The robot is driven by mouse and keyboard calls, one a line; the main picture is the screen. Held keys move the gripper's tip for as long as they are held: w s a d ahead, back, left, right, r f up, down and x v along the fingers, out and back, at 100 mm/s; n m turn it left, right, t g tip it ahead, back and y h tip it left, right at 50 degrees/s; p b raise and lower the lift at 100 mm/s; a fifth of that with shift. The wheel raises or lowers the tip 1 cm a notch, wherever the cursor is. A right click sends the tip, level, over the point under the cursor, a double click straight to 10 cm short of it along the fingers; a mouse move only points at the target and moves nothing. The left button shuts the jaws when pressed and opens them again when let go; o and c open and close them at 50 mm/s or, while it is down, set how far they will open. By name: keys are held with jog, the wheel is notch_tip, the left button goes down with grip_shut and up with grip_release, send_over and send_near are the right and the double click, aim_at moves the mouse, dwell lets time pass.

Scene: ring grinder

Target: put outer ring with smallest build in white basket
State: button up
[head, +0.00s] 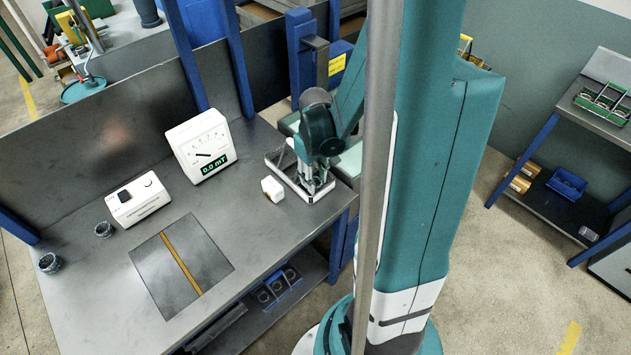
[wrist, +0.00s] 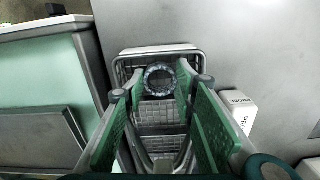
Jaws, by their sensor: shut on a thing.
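The white basket (head: 279,172) is a wire basket at the right end of the workbench; in the wrist view its rim (wrist: 160,50) shows beyond and around the fingertips. My gripper (head: 314,184) is over the basket and points down. In the wrist view my gripper (wrist: 160,84) is shut on a dark grey ring (wrist: 149,72), held between the fingertips with the basket's wire floor behind it. I cannot tell whether the ring touches the basket. Two other dark rings lie on the bench at the left, one nearer the middle (head: 103,229) and one near the left edge (head: 49,262).
A small white probe block (head: 272,188) stands close to the basket's left side. A dark plate with a yellow stripe (head: 182,265) lies in front.

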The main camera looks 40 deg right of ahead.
jog(key=shift+f, duration=0.4)
jog(key=shift+f, duration=0.15)
jog(key=o, duration=0.7)
notch_tip(320, 180, up, 12)
jog(key=p, duration=0.1)
jog(key=shift+r+p, duration=0.2)
jog(key=shift+p, duration=0.2)
dwell(0.5)
jog(key=shift+a, duration=0.1)
dwell(0.6)
